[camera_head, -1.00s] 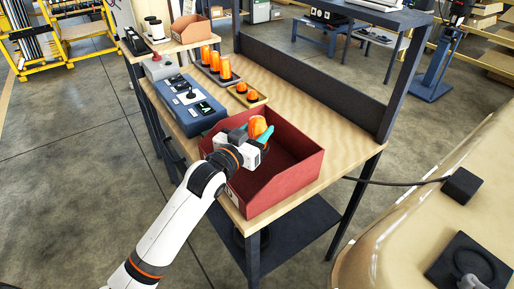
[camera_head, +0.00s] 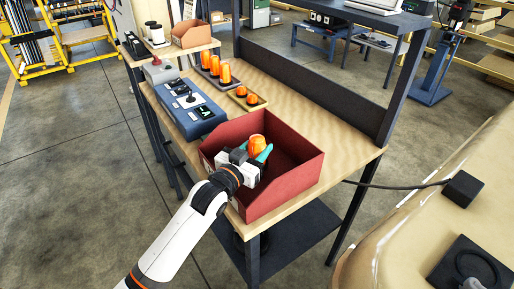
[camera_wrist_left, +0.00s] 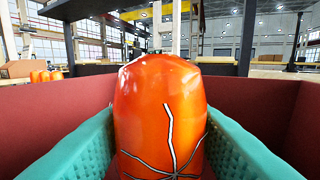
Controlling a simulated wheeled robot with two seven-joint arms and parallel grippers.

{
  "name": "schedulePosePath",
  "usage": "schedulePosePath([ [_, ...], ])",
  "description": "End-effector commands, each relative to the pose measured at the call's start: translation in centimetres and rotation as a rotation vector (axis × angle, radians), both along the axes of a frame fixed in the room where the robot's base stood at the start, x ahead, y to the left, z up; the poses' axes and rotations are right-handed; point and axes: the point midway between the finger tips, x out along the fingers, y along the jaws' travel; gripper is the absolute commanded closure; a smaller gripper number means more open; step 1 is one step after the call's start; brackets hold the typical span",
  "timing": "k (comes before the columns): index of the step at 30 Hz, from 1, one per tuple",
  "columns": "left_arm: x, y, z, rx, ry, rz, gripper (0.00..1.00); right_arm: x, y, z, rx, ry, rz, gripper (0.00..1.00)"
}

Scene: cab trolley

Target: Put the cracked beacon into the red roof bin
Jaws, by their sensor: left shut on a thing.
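The cracked beacon (camera_head: 257,145) is orange and sits between the teal fingers of my left gripper (camera_head: 260,156). In the left wrist view the beacon (camera_wrist_left: 162,110) shows dark and white crack lines, with a teal finger pad against each side. The left gripper is shut on it. The red roof bin (camera_head: 290,183) stands on the front end of the wooden bench. The gripper and beacon are within the bin's outline, and red walls rise around them in the wrist view. The beacon's lower end and any contact with the bin floor are hidden. My right gripper is not in view.
A blue control box (camera_head: 190,107) stands on the bench left of a small yellow tray (camera_head: 252,106) with orange lamps. Several orange beacons (camera_head: 223,73) stand on a dark tray behind. A dark upright panel (camera_head: 310,85) edges the bench's right side. Bare wood lies right of the trays.

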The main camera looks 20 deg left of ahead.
Motion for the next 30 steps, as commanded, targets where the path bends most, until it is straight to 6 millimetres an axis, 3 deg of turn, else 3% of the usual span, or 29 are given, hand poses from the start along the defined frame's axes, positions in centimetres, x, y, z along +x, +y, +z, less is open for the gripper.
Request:
schedulePosePath([
  [3, -0.1, -0.1, -0.8, 0.001, 0.014, -0.001, 0.85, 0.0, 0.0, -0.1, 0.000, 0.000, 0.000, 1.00],
  [4, -0.1, -0.1, -0.9, 0.002, 0.017, -0.001, 0.57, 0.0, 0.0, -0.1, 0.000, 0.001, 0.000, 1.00],
  [8, -0.1, -0.1, -1.2, 0.002, 0.022, -0.001, 0.37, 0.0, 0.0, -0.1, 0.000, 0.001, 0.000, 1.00],
  [17, -0.2, -0.2, -1.3, 0.002, 0.027, -0.003, 0.37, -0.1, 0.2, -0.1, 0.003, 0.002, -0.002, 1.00],
  [21, -0.1, -0.2, 0.2, 0.002, 0.024, -0.003, 0.37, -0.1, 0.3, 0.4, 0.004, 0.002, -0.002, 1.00],
  [30, -6.6, 1.7, 0.1, 0.002, 0.020, -0.002, 0.37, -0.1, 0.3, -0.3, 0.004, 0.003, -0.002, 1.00],
])
